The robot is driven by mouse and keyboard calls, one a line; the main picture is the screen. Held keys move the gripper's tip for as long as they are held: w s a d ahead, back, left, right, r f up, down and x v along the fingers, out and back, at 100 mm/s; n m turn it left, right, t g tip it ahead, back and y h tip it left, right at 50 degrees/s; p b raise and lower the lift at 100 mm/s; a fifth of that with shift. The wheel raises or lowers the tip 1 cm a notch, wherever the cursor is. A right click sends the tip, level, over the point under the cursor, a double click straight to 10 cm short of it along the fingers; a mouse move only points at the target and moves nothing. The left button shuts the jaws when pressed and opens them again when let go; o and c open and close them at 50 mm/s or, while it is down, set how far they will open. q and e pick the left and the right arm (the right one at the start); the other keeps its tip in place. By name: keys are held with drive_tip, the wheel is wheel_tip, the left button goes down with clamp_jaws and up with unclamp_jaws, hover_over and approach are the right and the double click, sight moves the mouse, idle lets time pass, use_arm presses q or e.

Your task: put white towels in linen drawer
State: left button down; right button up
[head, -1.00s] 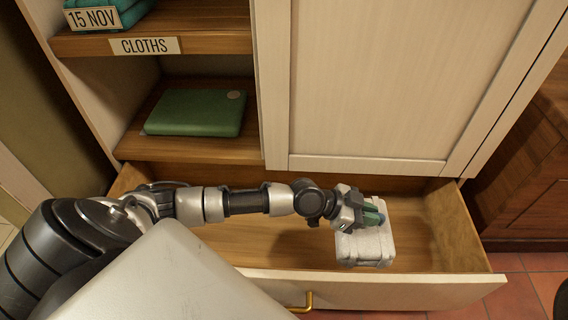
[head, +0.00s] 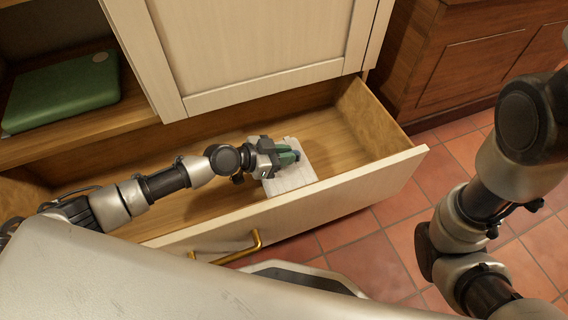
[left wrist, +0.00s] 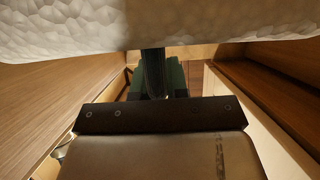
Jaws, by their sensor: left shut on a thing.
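A white folded towel (head: 294,180) is inside the open wooden drawer (head: 375,183), toward its right part. My left gripper (head: 288,157) reaches over the drawer from the left and is shut on the towel. In the left wrist view the towel (left wrist: 200,18) fills the top, close to the green fingers (left wrist: 155,78), with drawer walls on both sides. Whether the towel rests on the drawer floor is hard to tell. My right arm shows at the right of the head view, but its gripper is out of the picture.
The drawer front has a brass handle (head: 240,250). A closed white door (head: 255,45) stands above the drawer. A brown wooden cabinet (head: 470,60) is at the right, with tiled floor before it.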

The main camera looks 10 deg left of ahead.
use_arm(q)
wheel_tip(320, 180, down, 3)
drive_tip(key=shift+b, duration=0.8)
drive_tip(key=shift+r, duration=0.1)
drive_tip(key=c, duration=1.1)
unclamp_jaws()
drive_tip(key=shift+r+p, duration=0.1)
drive_tip(key=shift+p, duration=0.2)
drive_tip(key=v, duration=1.2)
drive_tip(key=shift+s+p, duration=0.1)
drive_tip(key=shift+p, duration=0.3)
